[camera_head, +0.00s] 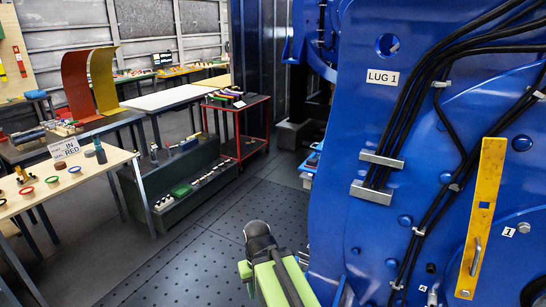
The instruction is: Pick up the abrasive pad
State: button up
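I cannot pick out the abrasive pad for certain. A small green block (181,189) lies on the low dark green step at centre left, but it is too small to tell whether it is the pad. A lime green part with a dark rounded end, likely my own arm, shows at the bottom centre. No gripper fingers are visible, and nothing held can be seen.
A wooden table (98,182) with coloured rings and an "IN RED" sign (64,148) stands at left. The low step (165,220) and a red cart (262,103) are beyond. A blue machine (360,225) fills the right. Dark floor (205,262) between is clear.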

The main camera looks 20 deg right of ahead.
aim_at(311, 163)
jog(key=u, duration=0.75)
jog(key=i, duration=1.75)
jog(key=z, duration=0.35)
jog(key=i, duration=1.25)
jog(key=z, duration=1.2)
jog(key=i, duration=0.45)
jog(key=z, duration=0.2)
